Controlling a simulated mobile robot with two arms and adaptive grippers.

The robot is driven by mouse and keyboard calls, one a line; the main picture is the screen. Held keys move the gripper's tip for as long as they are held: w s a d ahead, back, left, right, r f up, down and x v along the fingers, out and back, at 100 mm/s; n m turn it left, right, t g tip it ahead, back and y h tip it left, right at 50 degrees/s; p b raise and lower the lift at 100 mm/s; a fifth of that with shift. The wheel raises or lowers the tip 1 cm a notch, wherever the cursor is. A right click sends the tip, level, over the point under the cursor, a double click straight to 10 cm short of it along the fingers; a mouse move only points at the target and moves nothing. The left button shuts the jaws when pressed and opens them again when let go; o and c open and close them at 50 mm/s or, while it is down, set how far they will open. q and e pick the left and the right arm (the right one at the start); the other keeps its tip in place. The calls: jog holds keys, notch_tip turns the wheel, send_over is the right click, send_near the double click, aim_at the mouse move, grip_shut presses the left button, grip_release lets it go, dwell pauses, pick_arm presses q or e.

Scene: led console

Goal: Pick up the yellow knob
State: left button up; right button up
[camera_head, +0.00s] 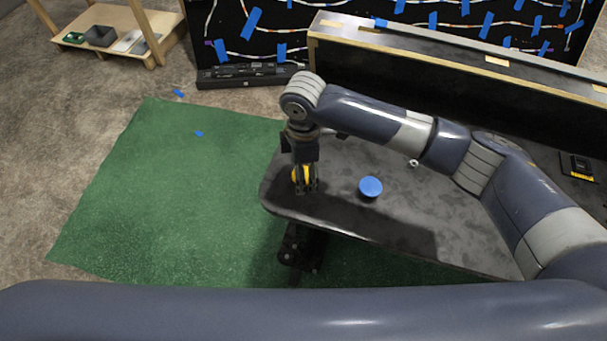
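The yellow knob (296,175) is at the left end of the dark table (400,222), mostly hidden behind the fingers of my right gripper (306,186). The gripper points down at the knob, and yellow shows on the left of its fingers and between them. I cannot tell whether the fingers are closed on it or whether the knob still touches the table. My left gripper cannot be made out; a smooth arm link of mine crosses the bottom of the view.
A round blue knob (370,187) stands on the table to the right of my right gripper. A small light part (413,163) lies behind it. A long black panel (450,85) borders the table's back. A green mat (165,205) covers the floor at left.

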jog(key=shift+a+f, duration=0.1)
jog(key=shift+f, duration=0.7)
jog(key=c, duration=1.3)
jog(key=shift+o, duration=0.2)
jog(key=shift+r, duration=0.2)
